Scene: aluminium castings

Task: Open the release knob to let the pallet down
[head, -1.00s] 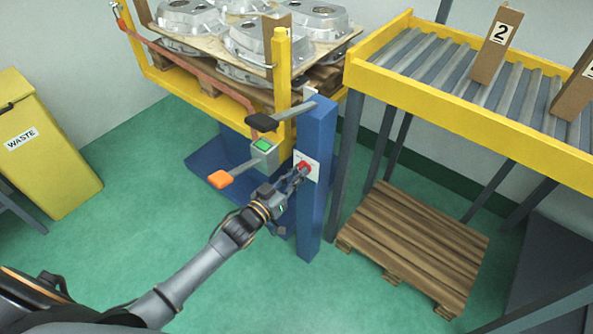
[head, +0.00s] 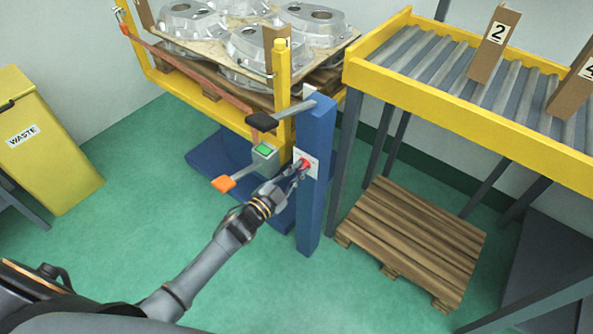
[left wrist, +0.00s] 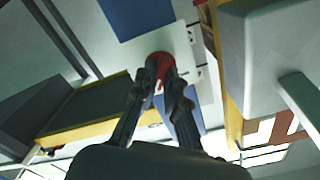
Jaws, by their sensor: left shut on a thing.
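The red release knob (head: 305,163) sits on a white plate on the side of the blue post (head: 318,200). My left gripper (head: 298,174) is shut on the knob. In the left wrist view the red knob (left wrist: 160,62) shows between the fingertips (left wrist: 162,82), which partly cover it. The wooden pallet (head: 210,78) carries several grey aluminium castings (head: 262,50) on a board. It rests raised on the yellow lift carriage (head: 208,105) beside the post. My right gripper is not in view.
A grey box with a green button (head: 264,150) and an orange-ended lever (head: 223,184) are close to my left gripper. A black handle (head: 262,122) is above. A roller conveyor (head: 440,75) and an empty pallet (head: 415,240) stand right. A yellow waste bin (head: 45,150) stands left.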

